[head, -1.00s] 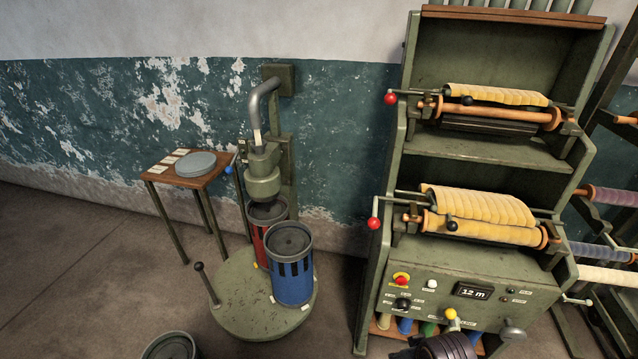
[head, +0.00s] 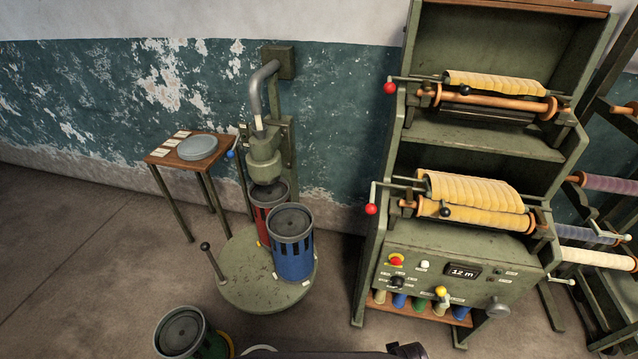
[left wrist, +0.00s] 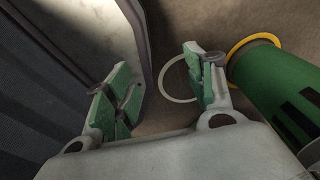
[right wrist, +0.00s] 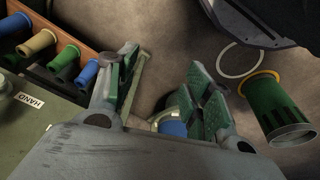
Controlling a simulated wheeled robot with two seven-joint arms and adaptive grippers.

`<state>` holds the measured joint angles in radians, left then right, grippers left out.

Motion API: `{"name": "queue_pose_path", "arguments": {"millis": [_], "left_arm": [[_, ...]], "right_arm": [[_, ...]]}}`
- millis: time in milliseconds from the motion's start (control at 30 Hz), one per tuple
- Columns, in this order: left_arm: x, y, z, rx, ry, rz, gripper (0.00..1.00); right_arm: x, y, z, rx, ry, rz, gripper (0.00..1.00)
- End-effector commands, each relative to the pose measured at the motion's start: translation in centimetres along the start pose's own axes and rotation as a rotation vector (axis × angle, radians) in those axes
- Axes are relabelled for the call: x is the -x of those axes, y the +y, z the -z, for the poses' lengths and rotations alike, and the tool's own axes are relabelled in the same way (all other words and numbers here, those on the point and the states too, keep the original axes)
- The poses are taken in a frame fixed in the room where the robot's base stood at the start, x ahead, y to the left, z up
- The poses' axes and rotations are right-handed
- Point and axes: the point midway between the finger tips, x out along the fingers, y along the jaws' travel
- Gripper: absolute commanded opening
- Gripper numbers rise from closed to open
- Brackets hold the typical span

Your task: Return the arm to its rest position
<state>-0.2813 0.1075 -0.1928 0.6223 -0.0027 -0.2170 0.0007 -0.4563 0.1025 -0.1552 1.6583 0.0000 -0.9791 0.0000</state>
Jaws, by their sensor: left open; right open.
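My left gripper (left wrist: 160,92) is open and empty in the left wrist view. Its green-padded fingers hang over the brown floor, with a green slotted can (left wrist: 275,90) to the right of them. My right gripper (right wrist: 165,88) is open and empty in the right wrist view. A blue cylinder end (right wrist: 172,127) shows between its fingers, lower down; I cannot tell how far below it lies. In the head view neither gripper shows. Only a dark piece of my arm shows at the bottom edge.
The machine cabinet (head: 445,262) with yellow rollers stands at the right, above a shelf of colored bobbins (right wrist: 60,57). A round turntable (head: 240,285) carries a blue can (head: 291,250) and a red can (head: 262,205). A small table (head: 170,158) stands left; floor between is clear.

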Motion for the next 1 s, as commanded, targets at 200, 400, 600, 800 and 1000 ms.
{"name": "queue_pose_path", "arguments": {"millis": [200,400,600,800,1000], "left_arm": [[1.7,0.3,-1.2,-0.001,-0.016,-0.004,0.54],[2.9,0.7,-2.0,-0.001,-0.028,-0.009,0.54],[4.1,1.1,-1.4,0.0,-0.023,-0.014,0.54],[5.3,1.5,-0.4,0.002,-0.012,-0.019,0.54],[6.4,2.2,-0.1,0.005,-0.01,-0.027,0.54]], "right_arm": [[-3.0,-0.2,-3.1,0.004,-0.022,0.002,0.51],[-5.4,-0.4,-6.4,0.008,-0.04,0.005,0.51],[-7.3,-0.5,-10.1,0.012,-0.057,0.007,0.51],[-8.6,-0.6,-14.0,0.016,-0.074,0.008,0.51],[-9.4,-0.6,-18.1,0.02,-0.091,0.009,0.51]]}}
